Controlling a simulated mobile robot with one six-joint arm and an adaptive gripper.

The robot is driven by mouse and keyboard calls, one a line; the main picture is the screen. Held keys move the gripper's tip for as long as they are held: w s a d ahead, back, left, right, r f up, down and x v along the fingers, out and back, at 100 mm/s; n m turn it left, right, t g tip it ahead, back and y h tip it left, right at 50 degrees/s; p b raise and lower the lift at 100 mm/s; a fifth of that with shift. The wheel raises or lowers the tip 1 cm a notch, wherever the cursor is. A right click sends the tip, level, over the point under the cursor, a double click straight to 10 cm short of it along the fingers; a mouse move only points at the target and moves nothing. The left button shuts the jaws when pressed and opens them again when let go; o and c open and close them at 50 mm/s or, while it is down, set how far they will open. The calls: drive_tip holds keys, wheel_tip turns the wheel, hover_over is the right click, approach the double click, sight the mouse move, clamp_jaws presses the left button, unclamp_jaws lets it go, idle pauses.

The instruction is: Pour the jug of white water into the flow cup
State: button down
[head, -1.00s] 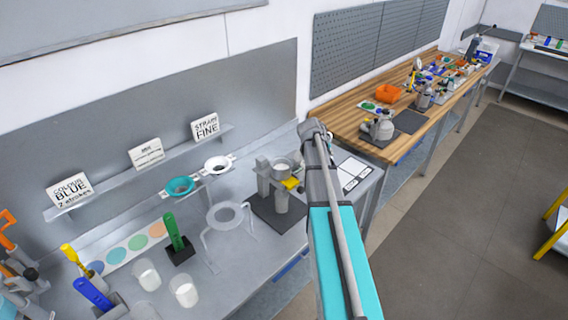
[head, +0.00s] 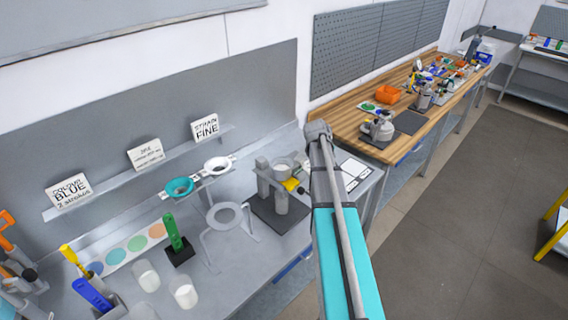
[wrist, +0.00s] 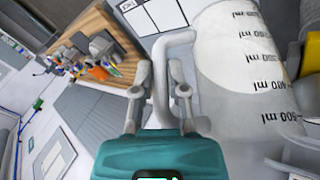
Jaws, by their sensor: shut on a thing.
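In the wrist view, my gripper (wrist: 160,85) is shut on the grey handle of the jug (wrist: 238,60). The jug is pale with black millilitre marks, and white shows inside it. It leans across the picture, but I cannot tell its true tilt. In the head view, my arm hides the gripper. A grey stand with a pale-topped round cup (head: 283,167), apparently the flow cup, stands on a dark base just left of my arm. A yellow part (head: 291,185) sits at its front. I cannot tell how far the jug is from the cup.
Left of the stand are a grey ring stand (head: 226,216), two white-filled beakers (head: 183,291), a green tool in a block (head: 173,232) and a teal strainer (head: 180,187). Label cards stand on the shelf. A wooden bench (head: 345,115) with a grey vessel (head: 381,127) lies beyond.

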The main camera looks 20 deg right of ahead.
drive_tip(key=s+d+f+m+t+y+b, duration=0.1)
drive_tip(key=d+f+t+y+b, duration=0.1)
drive_tip(key=d+f+y+b, duration=0.2)
drive_tip(key=shift+s+f+y+b, duration=0.25)
drive_tip(key=shift+f+y+b, duration=0.4)
drive_tip(key=shift+f, duration=0.9)
idle(0.5)
drive_tip(key=shift+s, duration=0.2)
idle(0.7)
